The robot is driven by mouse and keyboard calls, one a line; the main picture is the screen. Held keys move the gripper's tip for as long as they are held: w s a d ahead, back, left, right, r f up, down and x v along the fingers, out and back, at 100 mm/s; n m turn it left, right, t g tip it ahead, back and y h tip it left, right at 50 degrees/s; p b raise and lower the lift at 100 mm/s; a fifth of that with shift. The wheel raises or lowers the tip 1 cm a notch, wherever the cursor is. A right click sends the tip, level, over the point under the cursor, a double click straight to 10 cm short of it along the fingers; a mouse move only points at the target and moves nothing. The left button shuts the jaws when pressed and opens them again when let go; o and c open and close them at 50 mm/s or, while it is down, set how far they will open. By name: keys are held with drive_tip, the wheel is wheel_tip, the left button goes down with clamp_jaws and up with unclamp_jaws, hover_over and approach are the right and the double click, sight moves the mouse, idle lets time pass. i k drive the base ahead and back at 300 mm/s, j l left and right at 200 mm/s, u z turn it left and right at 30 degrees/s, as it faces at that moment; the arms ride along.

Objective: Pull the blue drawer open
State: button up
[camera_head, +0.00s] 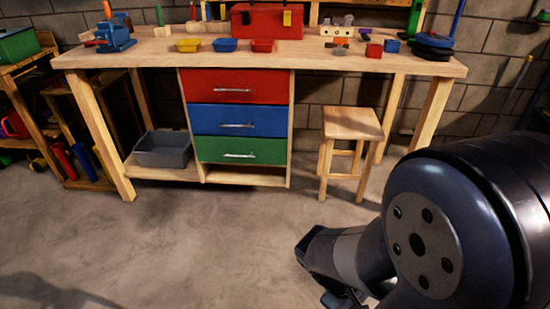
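The blue drawer (238,121) is the middle one of three in the workbench, between a red drawer (233,88) above and a green drawer (240,151) below. It looks closed, with its front about flush with its neighbours. It has a horizontal silver bar handle (237,125) across its front. My arm fills the lower right of the view, well in front of the bench and apart from the drawers. My gripper's fingers do not show clearly; only arm links and a dark part at the bottom edge are visible.
The wooden workbench (340,62) carries small bins, a red toolbox (267,20) and tools. A wooden stool (351,124) stands right of the drawers. A grey bin (163,150) sits on the lower shelf to the left. The concrete floor (190,235) before the drawers is clear.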

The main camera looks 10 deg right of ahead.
sight(225, 119)
drive_tip(key=l+u, duration=0.1)
drive_tip(key=i+l+u, duration=0.1)
drive_tip(key=l, duration=0.2)
drive_tip(key=i+l, duration=0.25)
drive_tip(key=i, duration=0.2)
drive_tip(key=i+l, duration=0.3)
drive_tip(key=i, duration=0.15)
